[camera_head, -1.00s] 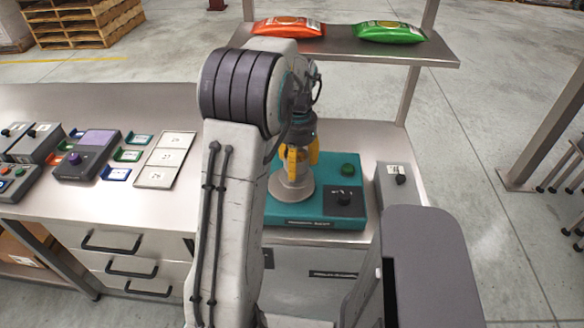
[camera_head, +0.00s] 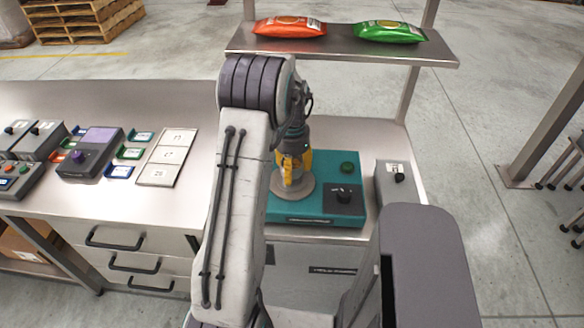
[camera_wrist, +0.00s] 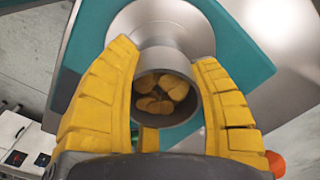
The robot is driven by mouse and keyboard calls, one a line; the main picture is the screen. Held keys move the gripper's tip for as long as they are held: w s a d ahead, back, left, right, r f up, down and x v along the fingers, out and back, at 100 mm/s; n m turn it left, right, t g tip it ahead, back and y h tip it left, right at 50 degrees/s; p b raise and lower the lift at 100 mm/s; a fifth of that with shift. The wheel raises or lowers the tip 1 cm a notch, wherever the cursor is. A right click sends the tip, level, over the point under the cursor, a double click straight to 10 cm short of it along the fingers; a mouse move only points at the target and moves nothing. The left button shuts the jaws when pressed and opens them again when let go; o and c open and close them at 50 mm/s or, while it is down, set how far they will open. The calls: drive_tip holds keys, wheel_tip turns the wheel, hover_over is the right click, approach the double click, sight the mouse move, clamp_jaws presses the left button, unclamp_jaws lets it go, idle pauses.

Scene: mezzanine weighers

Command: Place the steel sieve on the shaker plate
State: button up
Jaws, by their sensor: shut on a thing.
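The steel sieve (camera_wrist: 166,58) is a small grey metal cup in the wrist view, with several yellow-brown pieces inside. My gripper (camera_head: 293,176) has yellow fingers, which stand on both sides of the sieve in the wrist view (camera_wrist: 168,95); it is shut on the sieve. The round silver shaker plate (camera_head: 306,190) sits on a teal machine (camera_head: 333,166) in the head view. In the wrist view the plate (camera_wrist: 190,20) shows behind the sieve. The sieve is over the plate; I cannot tell whether they touch. My arm and fingers hide much of the sieve in the head view.
A shelf (camera_head: 340,48) with an orange bag (camera_head: 290,27) and green bag (camera_head: 390,32) is behind. Numbered pads (camera_head: 167,157) lie left.

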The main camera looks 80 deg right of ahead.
drive_tip(key=shift+f, duration=0.1)
drive_tip(key=o, duration=1.2)
drive_tip(key=shift+o, duration=0.2)
